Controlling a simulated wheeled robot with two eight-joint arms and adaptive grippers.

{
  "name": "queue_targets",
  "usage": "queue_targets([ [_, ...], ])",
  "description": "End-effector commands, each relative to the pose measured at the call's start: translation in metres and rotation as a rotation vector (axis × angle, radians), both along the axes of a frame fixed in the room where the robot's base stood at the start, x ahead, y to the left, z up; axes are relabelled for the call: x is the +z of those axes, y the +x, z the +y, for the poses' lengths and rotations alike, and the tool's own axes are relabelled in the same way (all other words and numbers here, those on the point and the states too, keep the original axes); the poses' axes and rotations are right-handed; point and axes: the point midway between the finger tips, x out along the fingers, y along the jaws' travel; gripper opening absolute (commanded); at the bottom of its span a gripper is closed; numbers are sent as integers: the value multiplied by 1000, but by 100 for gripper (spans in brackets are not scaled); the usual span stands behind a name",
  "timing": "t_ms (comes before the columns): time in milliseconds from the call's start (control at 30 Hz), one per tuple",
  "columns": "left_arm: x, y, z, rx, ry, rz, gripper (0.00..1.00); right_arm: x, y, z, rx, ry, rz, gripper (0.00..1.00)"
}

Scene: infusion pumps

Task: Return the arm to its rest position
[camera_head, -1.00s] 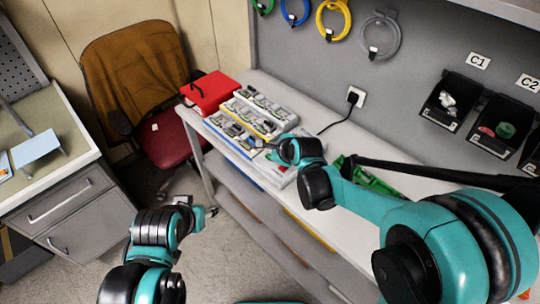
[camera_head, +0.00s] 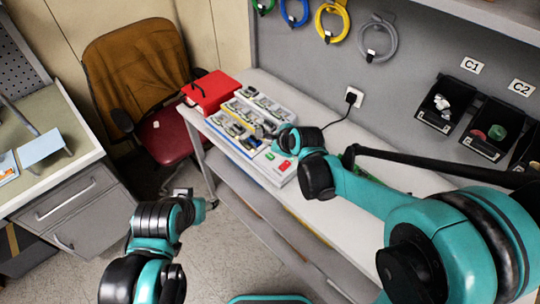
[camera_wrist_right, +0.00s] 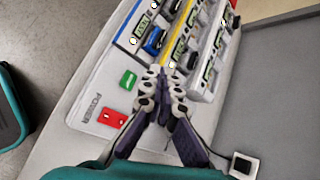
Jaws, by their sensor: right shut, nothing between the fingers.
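My right arm (camera_head: 365,190) reaches in from the right over the white bench. My right gripper (camera_wrist_right: 163,80) is shut and empty in the right wrist view, its tips pointing toward the rows of infusion pumps (camera_wrist_right: 180,45). In the head view the wrist stands beside the pump rack (camera_head: 250,115) and hides most of the fingers. A panel marked POWER, with a green button (camera_wrist_right: 128,80) and a red button (camera_wrist_right: 112,118), lies left of the fingers in the wrist view. My left arm is folded low at the left, its gripper (camera_head: 203,208) small and its jaws unclear.
A red box (camera_head: 208,91) sits at the bench's far end, near a chair (camera_head: 150,90). A black plug (camera_head: 351,98) and cable are at the wall. Dark bins (camera_head: 446,103) and coiled cables (camera_head: 332,20) hang on the wall. Floor between bench and cabinet (camera_head: 75,205) is clear.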

Motion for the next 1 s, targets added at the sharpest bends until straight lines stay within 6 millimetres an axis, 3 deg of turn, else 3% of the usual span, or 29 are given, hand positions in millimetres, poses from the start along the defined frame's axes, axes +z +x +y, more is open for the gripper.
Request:
queue_targets([
  [333,0,0,0,0,0,0,48,1,-2,-2,8,-12,-4,0],
  [467,-4,0,0,0,0,0,48,9,-17,-19,91,-120,-41,0],
  [733,-17,0,0,0,0,0,48,27,-100,-90,541,-652,-174,0],
  [1000,-29,0,0,0,0,0,48,14,-191,-149,1070,-1162,-238,0],
])
